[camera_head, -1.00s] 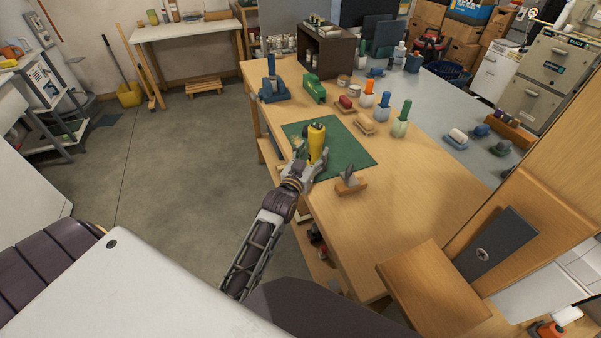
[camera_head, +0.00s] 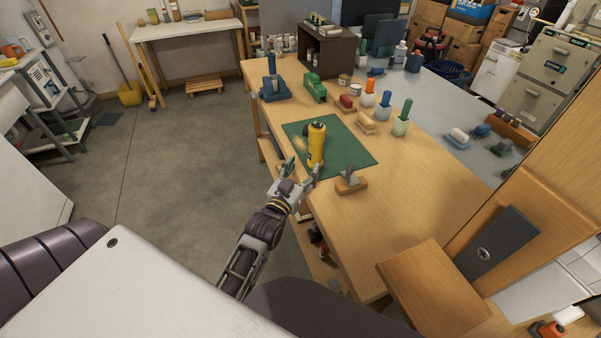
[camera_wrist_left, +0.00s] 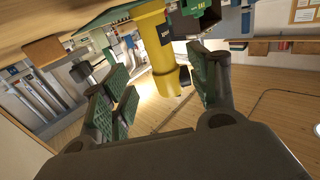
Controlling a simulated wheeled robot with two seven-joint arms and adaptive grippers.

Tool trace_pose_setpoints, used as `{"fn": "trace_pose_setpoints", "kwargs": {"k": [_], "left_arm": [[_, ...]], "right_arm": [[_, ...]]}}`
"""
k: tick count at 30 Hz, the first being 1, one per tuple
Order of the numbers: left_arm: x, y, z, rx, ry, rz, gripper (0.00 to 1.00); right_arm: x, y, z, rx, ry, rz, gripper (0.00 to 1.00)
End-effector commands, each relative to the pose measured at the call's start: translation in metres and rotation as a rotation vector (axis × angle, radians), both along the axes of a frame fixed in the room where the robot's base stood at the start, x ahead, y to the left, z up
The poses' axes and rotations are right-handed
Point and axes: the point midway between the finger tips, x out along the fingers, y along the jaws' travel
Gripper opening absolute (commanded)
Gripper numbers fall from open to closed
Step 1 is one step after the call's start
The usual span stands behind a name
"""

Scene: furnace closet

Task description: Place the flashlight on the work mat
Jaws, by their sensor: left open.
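In the left wrist view the flashlight (camera_wrist_left: 158,50) shows beyond and between the open green-padded fingers (camera_wrist_left: 160,95), with nothing held. My right gripper is in neither view.
A wooden block with a grey tool (camera_head: 350,182) stands at the mat's near right corner. A green device (camera_head: 314,88), a blue holder (camera_head: 273,86) and several coloured-handled items stand behind the mat. The bench front (camera_head: 400,220) is clear.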

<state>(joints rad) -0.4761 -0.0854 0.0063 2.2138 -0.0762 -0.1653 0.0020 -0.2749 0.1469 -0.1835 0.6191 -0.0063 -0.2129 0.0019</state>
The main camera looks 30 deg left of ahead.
Motion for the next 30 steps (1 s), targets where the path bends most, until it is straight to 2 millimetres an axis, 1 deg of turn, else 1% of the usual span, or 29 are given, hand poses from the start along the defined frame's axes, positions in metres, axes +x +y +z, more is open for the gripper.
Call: {"fn": "trace_pose_setpoints", "kwargs": {"k": [3,9,30], "left_arm": [[-0.0066,-0.0004,0.0002,0.000,0.000,0.000,0.60],[-0.0115,-0.0007,0.0001,0.000,0.000,0.000,0.60],[-0.0115,-0.0007,0.0005,0.000,0.000,0.000,0.60]], "right_arm": [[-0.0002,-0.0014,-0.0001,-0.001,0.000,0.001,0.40],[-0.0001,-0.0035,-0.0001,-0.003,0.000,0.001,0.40],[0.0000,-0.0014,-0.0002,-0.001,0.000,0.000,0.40]]}}
